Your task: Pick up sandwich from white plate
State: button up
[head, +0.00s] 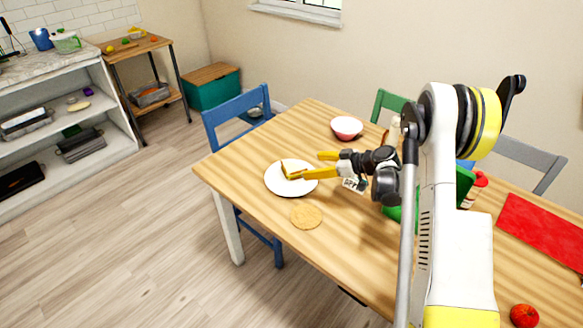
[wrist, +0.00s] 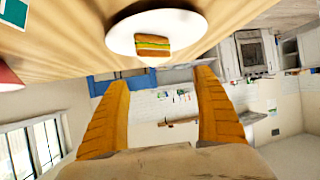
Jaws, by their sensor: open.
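The sandwich (head: 289,172) lies on the white plate (head: 274,186) near the left end of the wooden table. In the wrist view the scene is upside down; the layered sandwich (wrist: 152,45) shows on the plate (wrist: 190,20), with brown bread and green and yellow filling. My gripper (head: 311,165) reaches in from the right, its yellow fingers spread over the plate's right side. In the wrist view my gripper (wrist: 160,80) is open and empty, and the sandwich appears beyond the fingertips, between their lines. In the head view one finger partly overlaps the sandwich's right side.
A flat round tan piece (head: 306,216) lies on the table in front of the plate. A pink-red bowl (head: 347,127) stands behind it. A red mat (head: 545,230) and a tomato (head: 524,315) are at the right. A blue chair (head: 240,115) stands at the left end.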

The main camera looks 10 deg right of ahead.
aim_at(296, 169)
jog(key=shift+g, duration=0.3)
jog(key=x, duration=0.2)
jog(key=b+x, duration=0.1)
jog(key=f+x, duration=0.1)
jog(key=x, duration=0.1)
jog(key=shift+s+a+f+b, duration=0.1)
jog(key=shift+s+f+b, duration=0.1)
jog(key=shift+b, duration=0.15)
jog(key=b+x, duration=0.1)
jog(key=x, duration=0.2)
jog(key=b+x, duration=0.1)
jog(key=x, duration=0.1)
jog(key=shift+w+f+b, duration=0.15)
jog(key=shift+w+b, duration=0.2)
jog(key=shift+w, duration=0.1)
jog(key=c, duration=0.8)
